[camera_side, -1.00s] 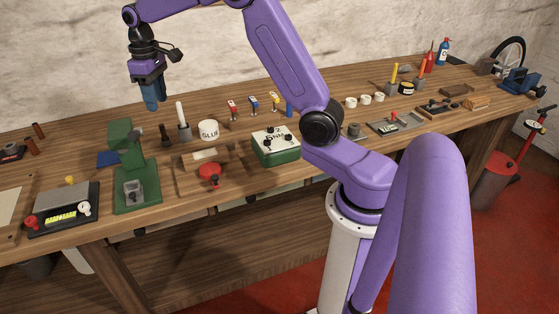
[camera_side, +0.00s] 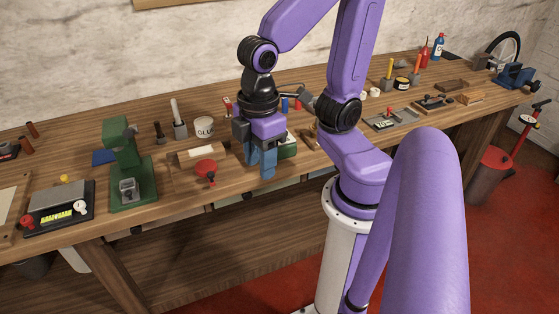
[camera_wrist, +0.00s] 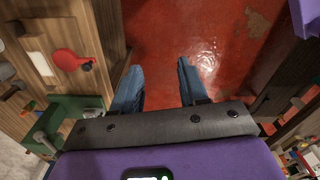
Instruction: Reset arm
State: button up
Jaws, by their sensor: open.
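My gripper (camera_side: 260,165) hangs pointing down over the front edge of the workbench (camera_side: 160,215), in front of the green box (camera_side: 288,148), which it partly hides. In the wrist view, the two blue fingers of my gripper (camera_wrist: 158,85) are spread apart with nothing between them. Past the fingertips lies the bare red floor (camera_wrist: 215,35).
Left of my gripper are a wooden block with a red knob (camera_side: 206,167), a glue pot (camera_side: 204,128), a green press (camera_side: 125,170) and a black device with a yellow display (camera_side: 58,208). A red can (camera_side: 492,172) stands on the floor at right.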

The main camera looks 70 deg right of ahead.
jog(key=shift+n, duration=0.5)
jog(key=s, duration=0.1)
jog(key=s+d, duration=0.1)
jog(key=s+f, duration=0.1)
jog(key=shift+s+d, duration=0.25)
jog(key=shift+d, duration=0.05)
